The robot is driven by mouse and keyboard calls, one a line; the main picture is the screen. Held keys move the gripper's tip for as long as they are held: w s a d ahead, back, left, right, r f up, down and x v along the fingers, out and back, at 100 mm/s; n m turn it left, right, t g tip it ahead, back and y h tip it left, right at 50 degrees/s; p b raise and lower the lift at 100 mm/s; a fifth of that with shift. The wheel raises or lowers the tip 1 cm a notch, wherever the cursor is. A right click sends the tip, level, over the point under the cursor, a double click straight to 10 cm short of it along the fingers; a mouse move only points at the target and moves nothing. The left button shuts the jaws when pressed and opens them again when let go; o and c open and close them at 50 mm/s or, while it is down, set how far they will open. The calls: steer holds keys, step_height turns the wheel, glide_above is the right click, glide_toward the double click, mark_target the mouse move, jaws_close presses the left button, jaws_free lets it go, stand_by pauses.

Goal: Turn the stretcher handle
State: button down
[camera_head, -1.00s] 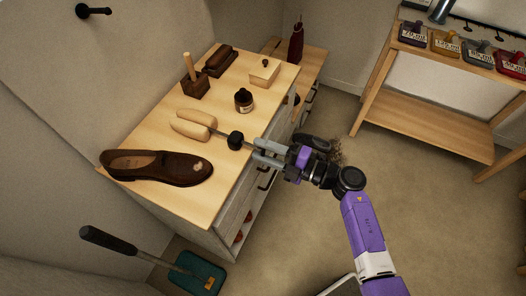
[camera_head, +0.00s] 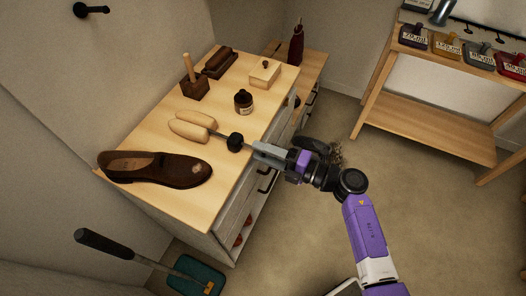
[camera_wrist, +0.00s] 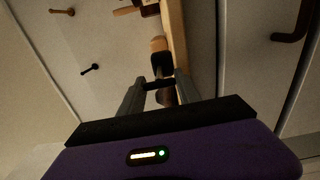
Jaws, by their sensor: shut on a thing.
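The shoe stretcher, two pale wooden halves (camera_head: 190,125) on a thin metal rod, lies on the wooden top of the cabinet. Its black handle (camera_head: 235,142) is at the rod's end, near the front edge. My gripper (camera_head: 256,148) reaches in from the right and is shut at the handle. In the wrist view my gripper (camera_wrist: 160,87) has its two grey fingers on either side of a dark part of the handle (camera_wrist: 161,64). The fingers hide some of the handle. A brown shoe (camera_head: 155,168) lies beside the stretcher, apart from it.
A teal-based long-handled tool (camera_head: 195,274) stands at lower left.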

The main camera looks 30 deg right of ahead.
steer(key=c, duration=0.8)
jaws_free()
steer(key=shift+c, duration=0.2)
steer(key=v, duration=0.7)
steer(key=shift+s+d+b, duration=0.25)
steer(key=shift+s+b, duration=0.05)
steer(key=shift+b, duration=0.05)
